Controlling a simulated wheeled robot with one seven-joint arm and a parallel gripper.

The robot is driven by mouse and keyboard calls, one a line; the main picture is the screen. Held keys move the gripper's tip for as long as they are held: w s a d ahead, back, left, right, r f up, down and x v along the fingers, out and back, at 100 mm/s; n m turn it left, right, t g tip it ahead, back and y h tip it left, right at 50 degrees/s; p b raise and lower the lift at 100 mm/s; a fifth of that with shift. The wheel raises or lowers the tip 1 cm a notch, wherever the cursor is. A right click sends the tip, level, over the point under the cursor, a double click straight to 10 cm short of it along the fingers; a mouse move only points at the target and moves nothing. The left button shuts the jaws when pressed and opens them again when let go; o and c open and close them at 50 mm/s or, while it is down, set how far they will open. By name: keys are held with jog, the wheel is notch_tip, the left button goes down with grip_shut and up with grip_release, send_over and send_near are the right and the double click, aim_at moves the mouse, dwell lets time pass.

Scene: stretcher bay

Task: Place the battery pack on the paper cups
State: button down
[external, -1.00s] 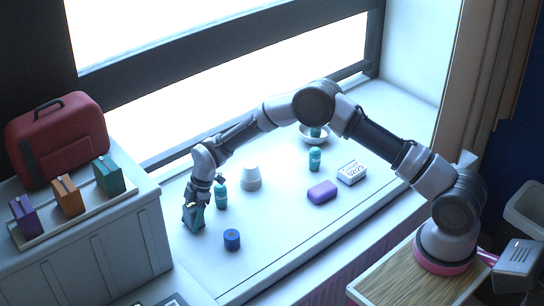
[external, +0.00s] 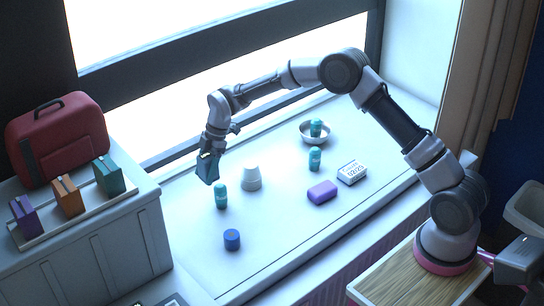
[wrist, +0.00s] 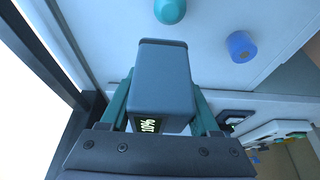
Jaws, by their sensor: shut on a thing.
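My gripper (external: 210,152) is shut on the battery pack (external: 207,168), a dark teal-grey block, and holds it in the air above the white sill. The paper cups (external: 251,178), a white upside-down stack, stand on the sill to the right of and below the held pack in the external view. The pack is apart from the cups. The cups do not show in the wrist view.
A teal bottle (external: 221,196) stands close to the cups, with a blue roll (external: 232,239) nearer the front. Another teal bottle (external: 314,160), a purple block (external: 322,192), a white clock (external: 351,172) and a bowl (external: 306,137) lie right. A red case (external: 60,137) is left.

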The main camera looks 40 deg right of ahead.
jog(key=w+d+r, duration=0.1)
jog(key=d+r, duration=0.2)
jog(key=d, duration=0.5)
jog(key=d+r, duration=0.3)
jog(key=d, duration=0.6)
send_over(248, 166)
notch_tip(248, 166, down, 5)
jog(key=shift+w+f, duration=0.1)
jog(key=shift+f, duration=2.35)
jog(key=shift+c, duration=0.6)
grip_release()
jog(key=shift+f, duration=0.15)
